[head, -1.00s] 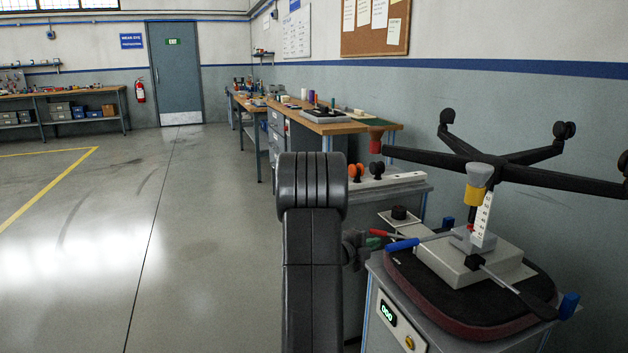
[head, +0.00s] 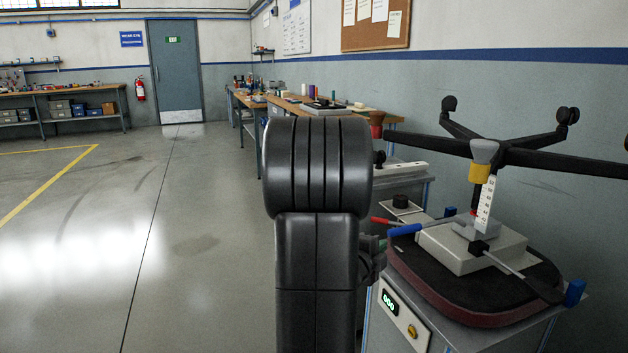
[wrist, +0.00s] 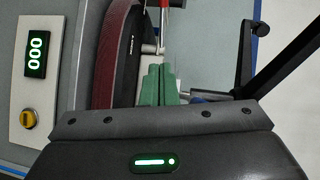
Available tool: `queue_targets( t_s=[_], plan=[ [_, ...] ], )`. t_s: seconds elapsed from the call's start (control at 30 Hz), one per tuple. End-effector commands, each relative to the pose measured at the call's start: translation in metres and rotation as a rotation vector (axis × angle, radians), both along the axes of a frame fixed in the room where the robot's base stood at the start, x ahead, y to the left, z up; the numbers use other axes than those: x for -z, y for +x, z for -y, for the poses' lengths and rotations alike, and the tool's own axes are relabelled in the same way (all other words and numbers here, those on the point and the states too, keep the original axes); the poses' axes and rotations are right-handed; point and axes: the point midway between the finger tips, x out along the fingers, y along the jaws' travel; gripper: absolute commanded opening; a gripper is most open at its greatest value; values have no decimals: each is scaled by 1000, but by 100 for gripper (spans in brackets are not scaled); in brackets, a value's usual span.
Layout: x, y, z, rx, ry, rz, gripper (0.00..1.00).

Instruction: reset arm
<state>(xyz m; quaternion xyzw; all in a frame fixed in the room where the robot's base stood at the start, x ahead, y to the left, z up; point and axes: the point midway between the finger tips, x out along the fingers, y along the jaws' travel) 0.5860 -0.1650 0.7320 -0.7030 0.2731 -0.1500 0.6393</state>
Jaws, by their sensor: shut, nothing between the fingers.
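My gripper shows in the wrist view with its two green fingers (wrist: 159,84) together and nothing between them. In that view they point toward the edge of the round dark cushion (wrist: 122,45). In the head view my black arm rises in the middle and hides most of the gripper; only a small part shows beside the test stand. The upturned chair base (head: 486,152) with black spokes and casters stands on the stand at the right. A grey block (head: 470,246) sits on the dark cushion below it.
The stand's panel has a green display (head: 390,301) and a yellow knob (head: 411,330). The floor (head: 110,260) at left is clear. The wall bounds the right side.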

Motion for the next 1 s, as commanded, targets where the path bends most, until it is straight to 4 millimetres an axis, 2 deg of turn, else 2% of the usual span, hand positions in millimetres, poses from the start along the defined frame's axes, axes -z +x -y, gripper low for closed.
queue_targets(
  t_s=[0.1,0.33,0.8,1.0],
  plan=[
    [-5,-18,-14,-3,-1,0,0],
    [-8,-41,-30,-1,-1,-1,0],
    [-8,-47,-34,1,-1,-1,0],
    [-7,-54,-28,-5,-15,-21,0]
  ],
)
